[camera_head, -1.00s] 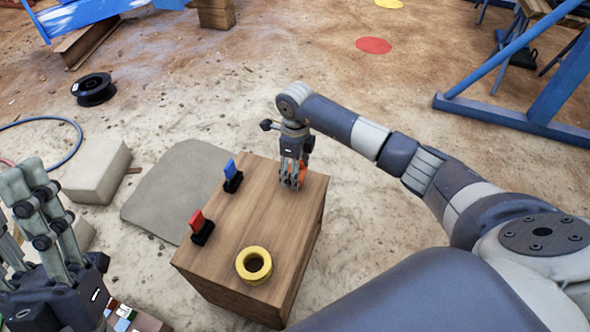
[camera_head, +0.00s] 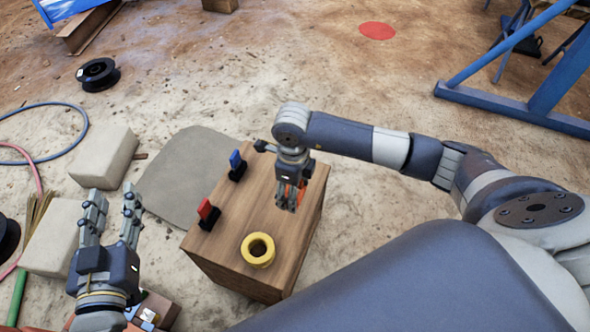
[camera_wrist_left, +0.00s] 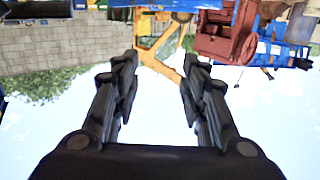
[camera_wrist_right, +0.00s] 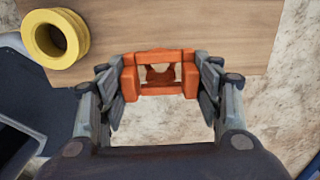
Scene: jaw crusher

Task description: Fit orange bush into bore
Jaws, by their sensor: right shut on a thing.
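My right gripper (camera_head: 287,202) is shut on the orange bush (camera_wrist_right: 160,75). In the right wrist view the bush shows as an orange, frame-like piece with a dark gap in its middle, between the two fingers. A thick yellow ring (camera_head: 258,258) with a dark round bore lies on the wooden box top, nearer the front edge than my right gripper. The ring also shows in the right wrist view (camera_wrist_right: 55,38), apart from the bush. The bush's height above the box is hard to tell. My left gripper (camera_head: 112,215) is open and empty, off the box's left side.
The wooden box (camera_head: 265,200) carries a red switch-like piece (camera_head: 206,210) and a blue one (camera_head: 236,162) along its left edge. Pale blocks (camera_head: 104,157), a black spool (camera_head: 97,74) and hoses lie on the ground at left. Blue steelwork (camera_head: 510,112) stands at upper right.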

